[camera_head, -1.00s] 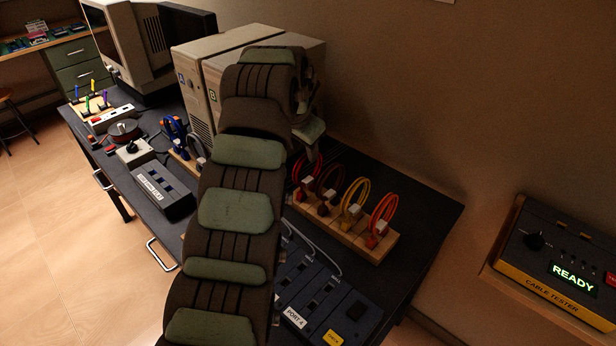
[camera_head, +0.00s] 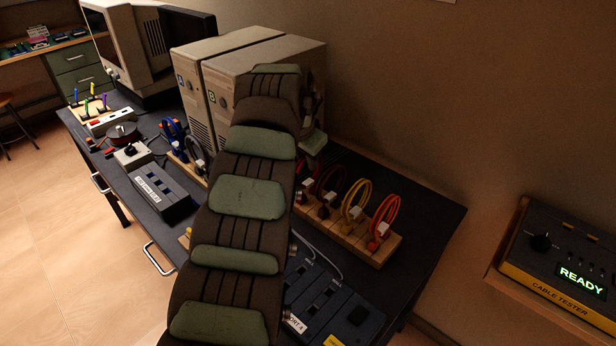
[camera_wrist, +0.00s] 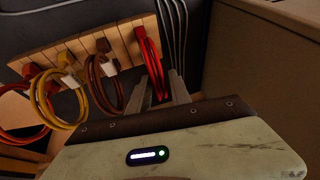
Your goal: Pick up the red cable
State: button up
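The red cable (camera_wrist: 147,48) hangs as a narrow loop at the right end of a wooden rack in the wrist view. In the head view its loop (camera_head: 303,182) shows just right of my arm and is partly covered. My gripper (camera_wrist: 166,72) has two grey fingers with a gap between them, close to the red loop and overlapping its lower part in the picture. I cannot tell whether they touch it. No cable is visibly clamped. In the head view my arm hides most of the gripper.
The wooden rack (camera_head: 345,230) also holds brown (camera_head: 328,183), yellow (camera_head: 356,200) and orange-red (camera_head: 385,218) cables. A beige computer case (camera_head: 255,65) stands close behind my arm. A port box (camera_head: 335,305) lies in front of the rack. A cable tester (camera_head: 565,265) is at right.

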grip_shut()
dwell(1.0)
